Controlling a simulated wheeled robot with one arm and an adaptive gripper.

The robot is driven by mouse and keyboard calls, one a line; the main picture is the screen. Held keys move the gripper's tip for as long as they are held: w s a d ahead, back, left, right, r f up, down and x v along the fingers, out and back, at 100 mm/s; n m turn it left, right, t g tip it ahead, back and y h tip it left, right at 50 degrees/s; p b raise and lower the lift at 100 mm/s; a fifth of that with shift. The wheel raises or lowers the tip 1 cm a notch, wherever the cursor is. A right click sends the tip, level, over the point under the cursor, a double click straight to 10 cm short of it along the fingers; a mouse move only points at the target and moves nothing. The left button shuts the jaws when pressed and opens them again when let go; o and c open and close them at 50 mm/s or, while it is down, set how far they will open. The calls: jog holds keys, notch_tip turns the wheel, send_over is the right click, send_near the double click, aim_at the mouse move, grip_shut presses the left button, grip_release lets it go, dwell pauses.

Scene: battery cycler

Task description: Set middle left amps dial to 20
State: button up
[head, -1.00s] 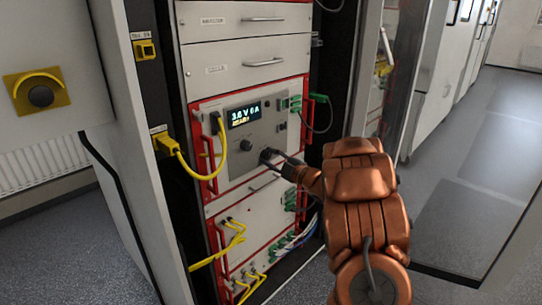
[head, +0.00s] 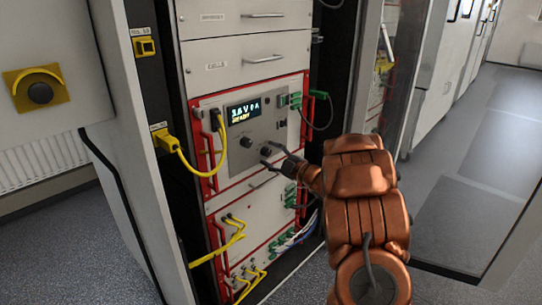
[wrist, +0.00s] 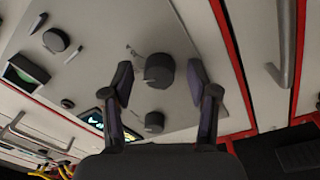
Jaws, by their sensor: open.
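The middle cycler panel (head: 281,133) has a lit display (head: 243,111) that seems to read 3.6 V 0 A, with a smaller line below. A black dial (head: 246,141) sits under the display, and another black dial (head: 266,151) sits lower right. My gripper (head: 271,155) is open at the lower right dial. In the wrist view, a black dial (wrist: 159,69) lies between the spread fingers of my gripper (wrist: 158,75), with gaps on both sides. A second dial (wrist: 154,121) shows closer to the palm. The dial markings are too small to read.
Yellow cables (head: 219,150) hang left of the panel. Green connectors (head: 296,100) with a dark cable are on its right. Red handles (head: 304,115) frame the module. Drawers (head: 250,55) are above. Open floor (head: 470,225) lies to the right.

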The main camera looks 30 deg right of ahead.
jog(key=v, duration=1.2)
dwell(0.4)
